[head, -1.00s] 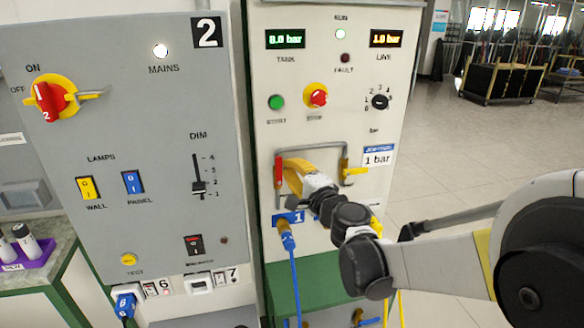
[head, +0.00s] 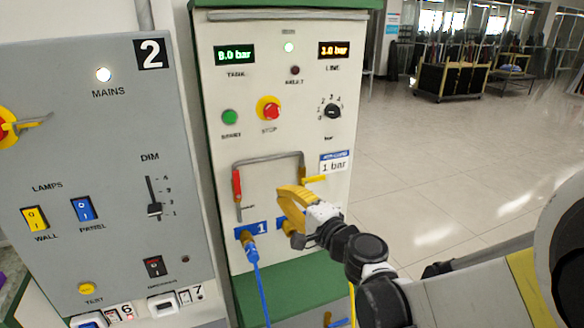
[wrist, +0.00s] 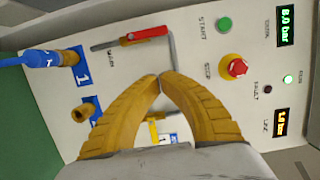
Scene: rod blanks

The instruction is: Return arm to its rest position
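My gripper (head: 281,197) has yellow curved fingers and is in front of the white panel (head: 211,117) in the head view. In the wrist view the fingertips of my gripper (wrist: 162,77) meet, with nothing seen between them. A red valve handle (head: 237,185) is left of my gripper, and a yellow valve handle (head: 314,179) is just above and right of it. The yellow handle shows partly through the gap behind my fingertips in the wrist view (wrist: 153,132). My arm reaches in from the lower right.
A blue hose (head: 258,280) hangs from the brass fitting at label 1. A grey pipe (head: 268,158) arches between the valves. The grey panel 2 (head: 110,140) stands at left. Open floor (head: 430,150) lies to the right, with a dark cart (head: 448,80) farther back.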

